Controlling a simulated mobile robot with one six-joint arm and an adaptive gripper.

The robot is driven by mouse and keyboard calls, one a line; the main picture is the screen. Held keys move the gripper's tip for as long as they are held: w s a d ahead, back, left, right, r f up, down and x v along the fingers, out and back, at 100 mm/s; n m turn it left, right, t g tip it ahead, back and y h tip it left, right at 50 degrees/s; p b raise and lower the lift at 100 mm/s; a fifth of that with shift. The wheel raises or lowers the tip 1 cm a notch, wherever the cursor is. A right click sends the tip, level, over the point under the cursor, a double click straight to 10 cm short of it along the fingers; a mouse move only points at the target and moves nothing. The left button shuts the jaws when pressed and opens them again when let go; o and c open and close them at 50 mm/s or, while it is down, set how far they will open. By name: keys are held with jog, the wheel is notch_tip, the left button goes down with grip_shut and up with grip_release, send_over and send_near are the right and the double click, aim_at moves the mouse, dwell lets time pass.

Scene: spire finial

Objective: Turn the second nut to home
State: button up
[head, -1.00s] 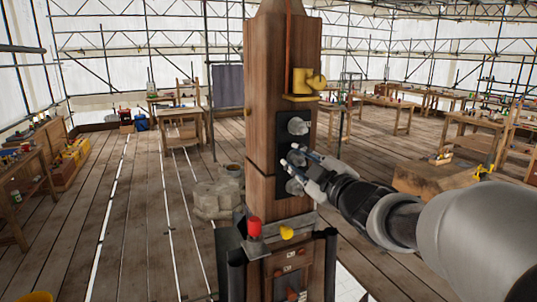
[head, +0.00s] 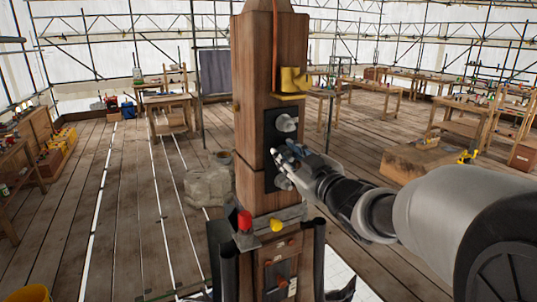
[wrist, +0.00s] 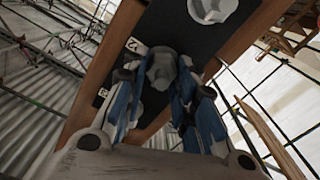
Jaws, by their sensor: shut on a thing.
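A dark plate (head: 270,135) on the front of the wooden post (head: 250,60) carries light grey, lobed nuts in a column. The upper nut (head: 287,123) is clear of my gripper. My gripper (head: 283,155) reaches in from the right at the middle of the plate. Its blue fingers are shut on the middle nut (wrist: 162,70), one on each side, in the wrist view; in the head view the fingers mostly hide that nut. A lower nut (head: 282,182) shows just below the fingers. Another nut (wrist: 208,8) is at the top edge of the wrist view.
A yellow fitting (head: 292,80) sits on a ledge above the plate. A red cap (head: 244,220) and a yellow knob (head: 277,225) are on the collar below. Small white labels (wrist: 136,46) lie beside the nuts. Benches (head: 165,105) stand far behind on the plank floor.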

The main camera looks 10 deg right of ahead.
dwell(0.3)
jog(key=o, duration=1.1)
jog(key=shift+c, duration=0.2)
jog(key=v, duration=0.7)
jog(key=shift+s, duration=0.25)
jog(key=shift+d, duration=0.1)
